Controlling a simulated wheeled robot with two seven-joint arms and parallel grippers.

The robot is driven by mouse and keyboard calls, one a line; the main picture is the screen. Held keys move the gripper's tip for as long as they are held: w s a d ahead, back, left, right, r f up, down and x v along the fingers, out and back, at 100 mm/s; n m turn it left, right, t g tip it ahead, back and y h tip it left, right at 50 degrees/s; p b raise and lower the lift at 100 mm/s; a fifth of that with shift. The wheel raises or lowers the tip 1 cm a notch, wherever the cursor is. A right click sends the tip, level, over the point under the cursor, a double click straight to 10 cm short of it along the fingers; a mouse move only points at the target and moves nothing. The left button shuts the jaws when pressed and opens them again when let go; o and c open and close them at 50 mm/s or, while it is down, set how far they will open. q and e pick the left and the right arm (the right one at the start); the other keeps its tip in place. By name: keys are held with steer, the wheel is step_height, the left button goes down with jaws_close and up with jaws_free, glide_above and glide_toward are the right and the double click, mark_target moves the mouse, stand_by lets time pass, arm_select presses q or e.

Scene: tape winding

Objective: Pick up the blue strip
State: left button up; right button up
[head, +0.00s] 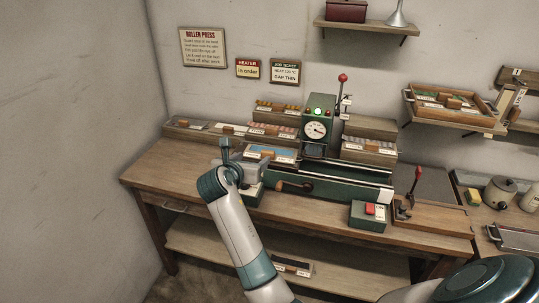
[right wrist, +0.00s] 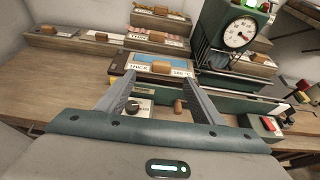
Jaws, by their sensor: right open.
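The blue strip (head: 262,150) lies in a labelled tray at the left end of the green machine. It also shows in the right wrist view (right wrist: 146,57), beyond the fingertips, with a tan block (right wrist: 160,67) in front of it. My right gripper (head: 226,148) is above the left part of the bench, just left of the strip's tray. In the right wrist view its two fingers (right wrist: 160,85) are spread with nothing held between them. The gripper is apart from the strip as far as I can tell. My left gripper is not in view.
The green machine (head: 330,183) with a round dial (head: 316,130) and a red-knobbed lever (head: 342,78) stands beside the tray. Stepped racks of other strips (head: 275,131) are behind. A red-button box (head: 370,213) sits at the front. The bench's left end (head: 165,168) is clear.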

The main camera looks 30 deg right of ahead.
mark_target(268, 151)
steer(key=p+x, duration=0.2)
steer(key=x, duration=1)
steer(key=shift+d, duration=0.1)
steer(key=p+x, duration=0.1)
steer(key=x, duration=0.3)
steer(key=shift+s+d+f+p, duration=0.15)
steer(key=shift+s+f+p, duration=0.1)
steer(key=shift+s+p, duration=0.15)
steer(key=shift+w+d+f, duration=0.3)
steer(key=shift+w+d, duration=0.1)
steer(key=shift+w, duration=0.05)
steer(key=c, duration=1.2)
